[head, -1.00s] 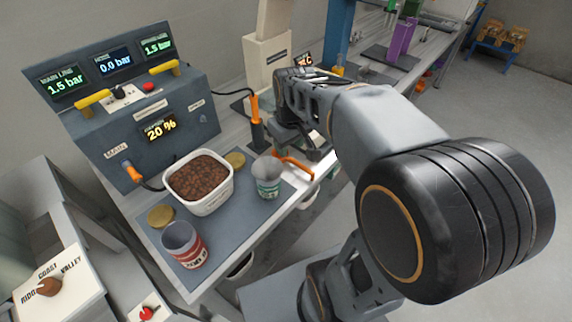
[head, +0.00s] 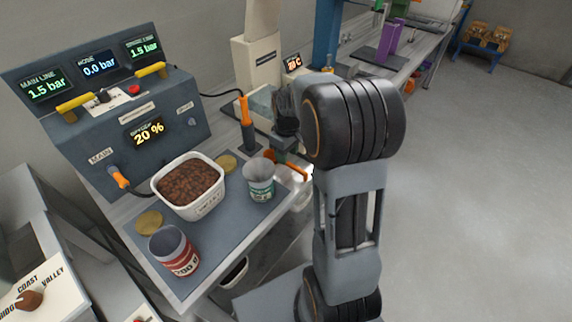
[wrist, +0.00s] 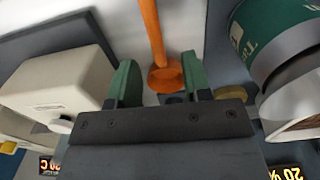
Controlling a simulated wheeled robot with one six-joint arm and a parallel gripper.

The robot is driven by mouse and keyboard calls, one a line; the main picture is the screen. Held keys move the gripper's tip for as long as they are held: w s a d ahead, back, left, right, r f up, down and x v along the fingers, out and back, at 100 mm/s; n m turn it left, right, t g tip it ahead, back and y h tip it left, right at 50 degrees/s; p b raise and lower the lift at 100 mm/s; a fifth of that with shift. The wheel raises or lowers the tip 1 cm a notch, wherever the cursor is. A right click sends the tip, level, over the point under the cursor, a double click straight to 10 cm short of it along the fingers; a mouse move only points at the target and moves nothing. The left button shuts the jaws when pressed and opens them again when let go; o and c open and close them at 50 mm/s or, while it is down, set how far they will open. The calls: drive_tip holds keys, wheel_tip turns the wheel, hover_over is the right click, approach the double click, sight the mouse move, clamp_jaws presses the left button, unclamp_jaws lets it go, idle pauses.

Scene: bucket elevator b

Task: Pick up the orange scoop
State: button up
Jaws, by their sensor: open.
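My gripper (wrist: 160,82) is open, with one green finger on each side of the orange end. I see no clear contact, and I cannot tell the height gap.
A white tub (head: 200,206) of brown beans, a red-and-white can (head: 175,252) and gold lids (head: 149,223) stand on the mat (head: 222,238). A grey control panel (head: 135,125) rises behind. An orange-handled tool (head: 247,122) stands upright near my gripper. Open floor lies right.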

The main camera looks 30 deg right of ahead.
drive_tip(key=shift+w+f, duration=0.2)
drive_tip(key=shift+f, duration=2.5)
drive_tip(key=shift+c, duration=0.3)
clamp_jaws()
